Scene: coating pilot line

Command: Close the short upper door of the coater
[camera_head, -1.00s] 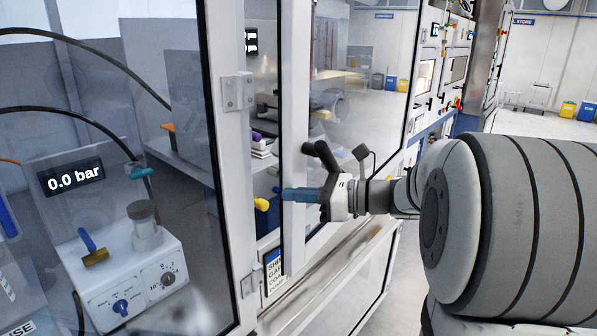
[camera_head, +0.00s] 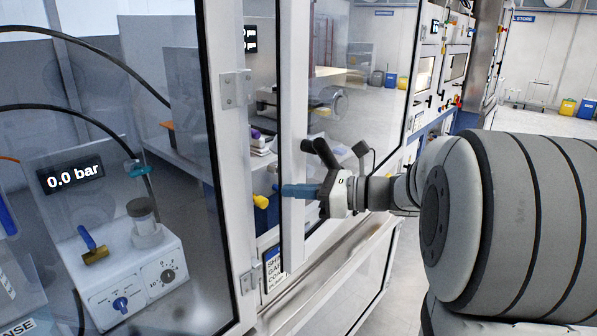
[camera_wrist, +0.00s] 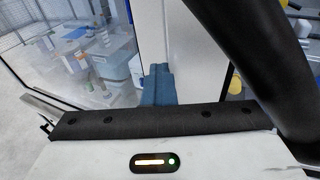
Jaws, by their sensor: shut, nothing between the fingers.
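The short upper door of the coater is a glass pane (camera_head: 365,75) in a pale frame. Its near upright edge (camera_head: 292,120) stands apart from the cabinet post (camera_head: 230,150), leaving a gap, so the door is ajar. My gripper (camera_head: 300,191) is shut and empty, its blue fingers level across the lower part of that edge. They look close against or touching it; exact contact is unclear. In the wrist view the blue fingers (camera_wrist: 158,84) lie beside the pale door frame (camera_wrist: 190,50), with glass to the left.
A yellow knob (camera_head: 261,202) shows in the gap. At left, behind glass, a pump box (camera_head: 135,270) stands by a 0.0 bar display (camera_head: 70,176). Open floor (camera_head: 535,122) lies at the back right, with bins (camera_head: 568,108).

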